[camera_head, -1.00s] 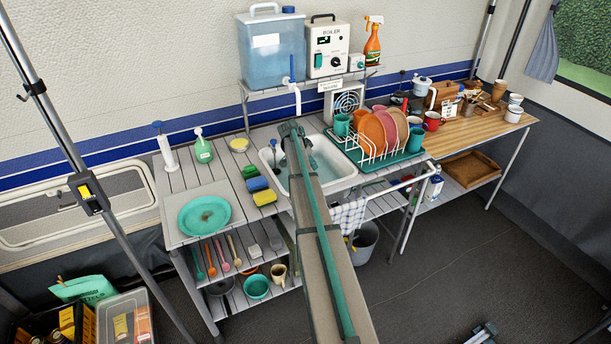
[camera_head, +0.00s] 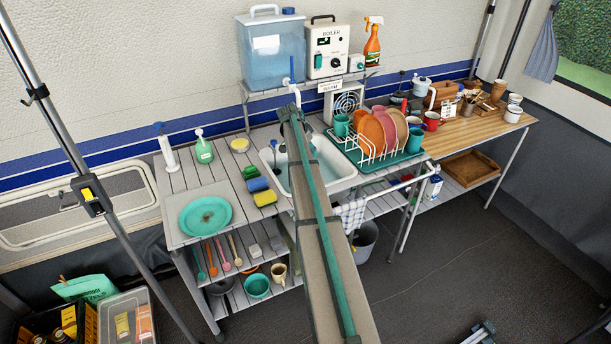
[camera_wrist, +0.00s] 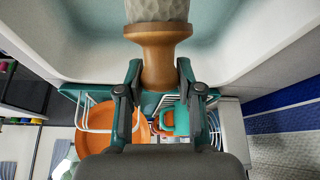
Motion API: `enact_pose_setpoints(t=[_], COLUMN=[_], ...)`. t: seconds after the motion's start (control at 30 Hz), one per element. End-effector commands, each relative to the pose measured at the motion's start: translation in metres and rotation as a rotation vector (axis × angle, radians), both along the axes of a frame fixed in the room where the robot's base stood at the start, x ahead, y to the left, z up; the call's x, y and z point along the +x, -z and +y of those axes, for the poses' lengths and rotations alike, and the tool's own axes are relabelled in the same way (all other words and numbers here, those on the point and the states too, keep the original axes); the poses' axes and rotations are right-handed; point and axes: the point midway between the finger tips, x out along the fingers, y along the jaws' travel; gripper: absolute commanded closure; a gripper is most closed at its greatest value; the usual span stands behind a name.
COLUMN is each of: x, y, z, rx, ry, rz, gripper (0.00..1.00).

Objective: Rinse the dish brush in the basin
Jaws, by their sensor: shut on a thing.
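The dish brush (camera_wrist: 157,42) shows at the top of the wrist view, with a brown wooden body and a pale grey, textured head. My gripper (camera_wrist: 157,78) is shut on its wooden part, one finger on each side. The white basin (camera_wrist: 50,35) surrounds the brush in that view, with pale teal inside. In the head view the basin (camera_head: 338,167) is set into the slatted counter. My arm crosses it and hides the gripper and brush there. I cannot tell whether the brush touches the basin or water.
A dish rack (camera_head: 372,150) with plates stands right of the basin. A blue and a yellow sponge (camera_head: 264,197) and a teal plate (camera_head: 205,215) lie to the left. A white tap (camera_head: 296,95) and the water tank (camera_head: 270,50) are behind the basin.

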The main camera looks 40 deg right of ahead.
Motion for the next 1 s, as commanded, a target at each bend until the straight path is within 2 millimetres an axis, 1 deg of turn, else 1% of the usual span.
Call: enact_pose_setpoints(t=[0.03,0.7,0.83,1.0], x=[0.0,0.0,0.0,0.0], y=[-0.005,-0.053,-0.061,-0.063], z=[0.0,0.0,0.0,0.0], rx=[0.0,0.0,0.0,0.0], ry=[0.0,0.0,0.0,0.0], rz=[-0.001,0.0,0.0,0.001], gripper=[0.98,0.98,0.98,0.98])
